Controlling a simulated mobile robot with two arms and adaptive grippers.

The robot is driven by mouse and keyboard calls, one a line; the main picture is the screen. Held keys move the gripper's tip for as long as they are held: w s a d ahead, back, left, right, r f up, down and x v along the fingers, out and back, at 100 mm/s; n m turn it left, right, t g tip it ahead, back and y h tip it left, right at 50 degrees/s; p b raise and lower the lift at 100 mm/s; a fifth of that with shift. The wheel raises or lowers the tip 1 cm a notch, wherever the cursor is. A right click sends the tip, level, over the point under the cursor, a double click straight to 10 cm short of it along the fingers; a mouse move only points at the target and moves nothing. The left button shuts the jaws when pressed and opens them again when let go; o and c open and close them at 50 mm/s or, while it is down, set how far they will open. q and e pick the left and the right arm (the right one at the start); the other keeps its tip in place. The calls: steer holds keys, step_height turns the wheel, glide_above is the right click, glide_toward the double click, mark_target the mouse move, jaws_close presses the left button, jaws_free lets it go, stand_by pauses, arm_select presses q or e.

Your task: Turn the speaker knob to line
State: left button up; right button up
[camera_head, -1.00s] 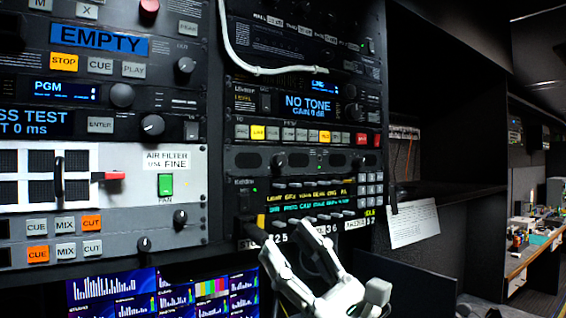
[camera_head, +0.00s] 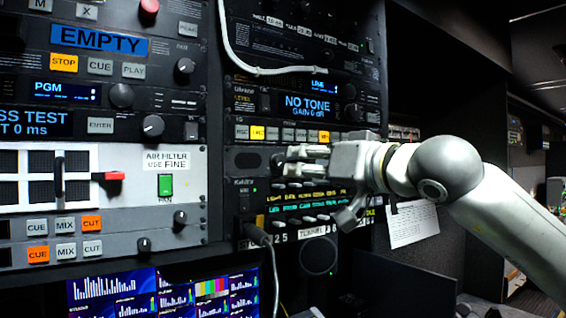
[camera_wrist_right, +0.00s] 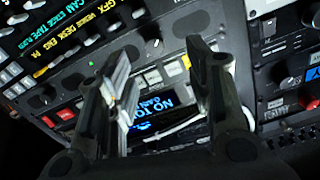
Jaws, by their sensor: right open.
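A small dark knob (camera_head: 278,160) sits on the narrow panel beside an oval grille, below the row of coloured buttons. It also shows in the right wrist view (camera_wrist_right: 151,38), and I cannot read its marks or its pointer. My right gripper (camera_head: 291,161) reaches in from the right, its fingers pointing left at this knob. In the wrist view the open gripper (camera_wrist_right: 163,50) has the knob between its fingertips in the picture; contact cannot be told. The hand hides the right part of this panel. My left gripper is not in view.
The NO TONE display (camera_head: 308,105) and coloured buttons (camera_head: 258,133) are just above the fingers. A white cable (camera_head: 270,70) hangs across the upper rack. A dark cable plug (camera_head: 252,232) sticks out lower left. A paper sheet (camera_head: 413,224) hangs at right, behind my arm.

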mark_target(281, 163)
steer(key=p+x, duration=0.2)
steer(key=x, duration=0.1)
steer(key=p+x, duration=0.1)
steer(key=x, duration=0.2)
steer(key=r+p+x, duration=0.1)
steer(key=p+x, duration=0.1)
steer(key=x, duration=0.1)
steer(key=shift+w+d+p, duration=0.2)
steer(key=shift+w+p, duration=0.15)
steer(key=shift+w, duration=0.25)
steer(key=shift+w+a+f, duration=0.25)
steer(key=shift+w, duration=0.15)
